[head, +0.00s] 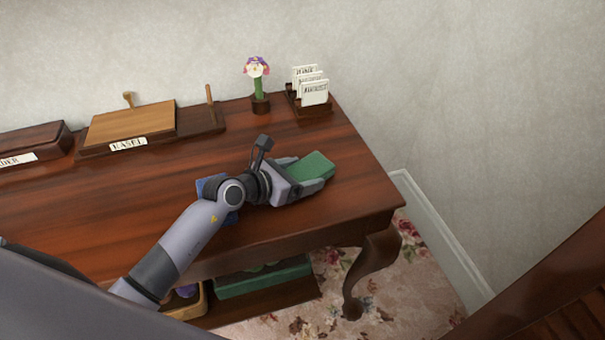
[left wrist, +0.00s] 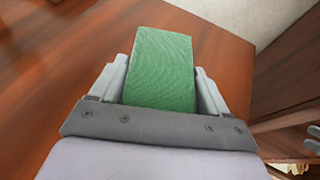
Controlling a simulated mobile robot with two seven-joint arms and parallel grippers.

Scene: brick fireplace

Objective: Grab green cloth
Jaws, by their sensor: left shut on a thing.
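The green cloth (head: 312,167) is a folded, block-like piece near the right end of the wooden table (head: 150,200). My left gripper (head: 305,178) is shut on it, with a finger along each side. In the left wrist view the cloth (left wrist: 162,70) stands out between the two fingers of the gripper (left wrist: 162,95), and its textured top is clear. I cannot tell whether the cloth touches the table top or is just above it.
A blue item (head: 212,187) lies partly hidden under my left arm. A flower in a pot (head: 259,85), a card holder (head: 311,92) and a wooden easel box (head: 130,124) stand along the back. A green box (head: 262,277) sits on the lower shelf.

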